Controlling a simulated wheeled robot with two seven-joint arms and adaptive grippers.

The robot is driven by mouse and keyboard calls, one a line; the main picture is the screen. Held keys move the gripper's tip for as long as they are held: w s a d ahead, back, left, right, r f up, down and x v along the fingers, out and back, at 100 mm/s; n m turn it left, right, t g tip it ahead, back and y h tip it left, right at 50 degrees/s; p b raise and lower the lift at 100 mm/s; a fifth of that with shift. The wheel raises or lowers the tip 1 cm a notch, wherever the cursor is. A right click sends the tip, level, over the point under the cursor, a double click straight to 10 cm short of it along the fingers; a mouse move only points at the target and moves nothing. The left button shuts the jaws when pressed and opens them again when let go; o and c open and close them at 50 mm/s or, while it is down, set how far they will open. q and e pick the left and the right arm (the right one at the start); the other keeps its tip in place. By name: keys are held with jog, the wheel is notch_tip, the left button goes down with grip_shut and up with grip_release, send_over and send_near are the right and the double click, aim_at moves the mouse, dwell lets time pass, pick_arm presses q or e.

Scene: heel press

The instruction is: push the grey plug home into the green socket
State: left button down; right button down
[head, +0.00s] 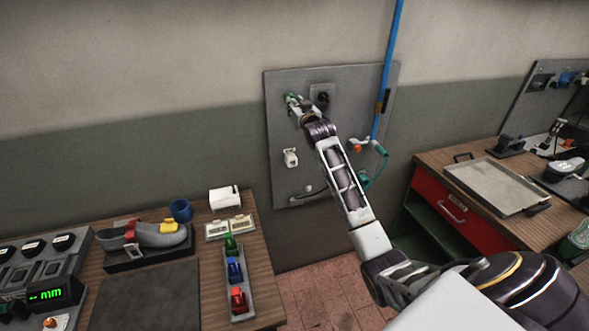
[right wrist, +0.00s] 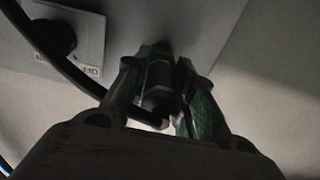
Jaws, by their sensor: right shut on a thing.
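My right gripper (head: 294,103) is up at the grey wall panel, at its upper left part. In the right wrist view its two fingers (right wrist: 165,95), with green showing on them, are shut on the dark grey plug (right wrist: 160,80). A black cable runs from the plug's rear to the upper left. The plug points at the panel, and a dark shape lies at its front end. I cannot tell how deep it sits. I cannot make out the green socket apart from the green on the fingers. My left gripper is not in view.
Benches with items stand left and right.

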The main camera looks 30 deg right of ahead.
jog(key=shift+w+r, duration=0.1)
jog(key=shift+w, duration=0.1)
jog(key=c, duration=1.1)
grip_release()
jog(key=shift+w+d, duration=0.1)
jog(key=shift+c, duration=0.2)
jog(key=shift+o, duration=0.2)
jog(key=shift+v, duration=0.8)
jog(key=v, duration=1)
jog(key=shift+s, duration=0.25)
